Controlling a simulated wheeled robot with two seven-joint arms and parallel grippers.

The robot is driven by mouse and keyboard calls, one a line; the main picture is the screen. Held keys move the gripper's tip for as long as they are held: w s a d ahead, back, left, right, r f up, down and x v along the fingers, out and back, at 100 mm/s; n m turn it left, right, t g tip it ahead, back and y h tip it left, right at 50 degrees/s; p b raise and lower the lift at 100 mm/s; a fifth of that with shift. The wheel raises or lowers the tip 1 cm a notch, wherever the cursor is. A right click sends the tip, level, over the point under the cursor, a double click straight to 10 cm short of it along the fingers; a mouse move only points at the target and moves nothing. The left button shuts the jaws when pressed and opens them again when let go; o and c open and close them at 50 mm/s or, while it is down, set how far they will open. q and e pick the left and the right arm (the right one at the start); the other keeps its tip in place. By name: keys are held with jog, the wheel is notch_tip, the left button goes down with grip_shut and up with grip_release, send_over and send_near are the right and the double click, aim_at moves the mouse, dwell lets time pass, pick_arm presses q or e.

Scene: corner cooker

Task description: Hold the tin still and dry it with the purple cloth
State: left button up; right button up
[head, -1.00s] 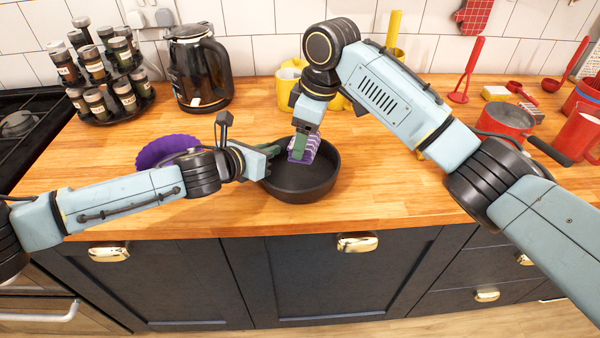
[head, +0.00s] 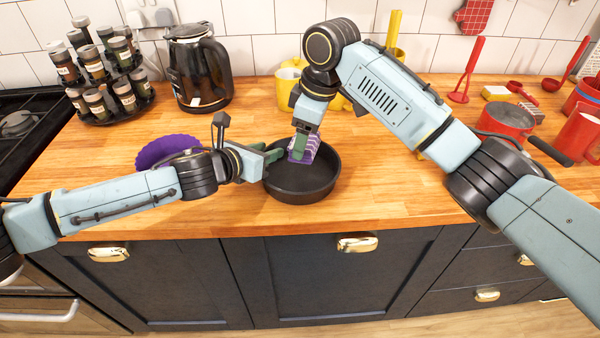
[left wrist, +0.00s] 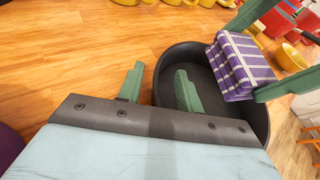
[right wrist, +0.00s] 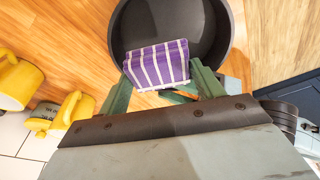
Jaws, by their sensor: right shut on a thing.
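The tin (head: 320,185) is a round dark pan standing on the wooden counter near its front edge. It also shows in the left wrist view (left wrist: 262,124) and the right wrist view (right wrist: 222,25). My left gripper (head: 268,153) is at the tin's left rim. Its fingers (left wrist: 158,85) are apart, one outside the wall and one inside, with a gap showing. My right gripper (right wrist: 163,88) is shut on the folded purple cloth with white stripes (right wrist: 157,62). The cloth (head: 303,150) is inside the tin, towards its back; whether it touches the tin is hard to tell.
A purple scalloped dish (head: 160,150) lies behind my left arm. A coffee pot (head: 200,70) and a spice rack (head: 105,80) stand at the back left. Yellow pots (head: 290,85) stand behind the tin. A red pan (head: 505,120) is at the right. Counter left of the tin's front is clear.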

pick_arm(q)
jog(key=v, duration=1.1)
jog(key=shift+a+r, duration=0.1)
jog(key=shift+r, duration=0.1)
jog(key=shift+s, duration=0.15)
